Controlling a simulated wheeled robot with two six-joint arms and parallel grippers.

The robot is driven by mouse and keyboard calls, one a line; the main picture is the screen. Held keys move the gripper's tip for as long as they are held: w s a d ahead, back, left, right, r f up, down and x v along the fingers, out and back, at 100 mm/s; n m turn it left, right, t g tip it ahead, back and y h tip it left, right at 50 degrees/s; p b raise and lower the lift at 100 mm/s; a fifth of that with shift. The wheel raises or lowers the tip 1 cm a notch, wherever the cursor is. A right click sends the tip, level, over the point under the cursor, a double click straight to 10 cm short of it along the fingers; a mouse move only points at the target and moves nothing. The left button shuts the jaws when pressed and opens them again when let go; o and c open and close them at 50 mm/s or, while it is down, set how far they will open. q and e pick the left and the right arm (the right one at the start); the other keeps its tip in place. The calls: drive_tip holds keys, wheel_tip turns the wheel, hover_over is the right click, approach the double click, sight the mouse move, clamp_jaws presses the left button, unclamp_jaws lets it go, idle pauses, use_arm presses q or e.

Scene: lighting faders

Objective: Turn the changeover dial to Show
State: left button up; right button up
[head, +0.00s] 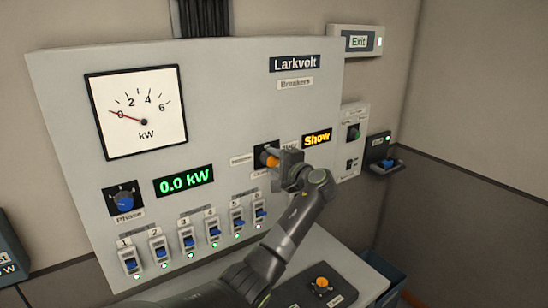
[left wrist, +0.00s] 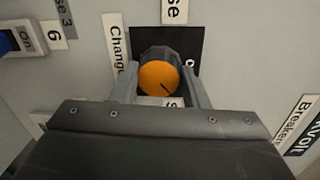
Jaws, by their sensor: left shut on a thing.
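The changeover dial is an orange-faced knob on a black plate; its orange shows in the head view (head: 266,159) and in the left wrist view (left wrist: 158,78). My left gripper (head: 272,160) is shut on it, one finger on each side. In the left wrist view the dark pointer line slants to the lower right, between a small "0" mark and a partly hidden label starting with "S" (left wrist: 171,102). A label ending in "se" (left wrist: 174,10) is above. The display (head: 317,139) beside the dial reads "Show" in amber.
The grey Larkvolt panel (head: 225,90) also carries a kW meter (head: 138,112), a green 0.0 kW display (head: 184,180), a blue Phase knob (head: 123,201) and a row of blue breakers (head: 189,242). A second orange knob (head: 321,283) sits on the ledge below my arm.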

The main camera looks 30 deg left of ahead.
use_arm(q)
drive_tip(key=shift+m+p, duration=0.4)
drive_tip(key=shift+m, duration=0.4)
drive_tip(key=o, duration=1)
drive_tip(key=shift+w, duration=0.1)
drive_tip(key=b+v, duration=0.7)
drive_tip(key=v, duration=1)
drive_tip(key=shift+d+b, duration=0.3)
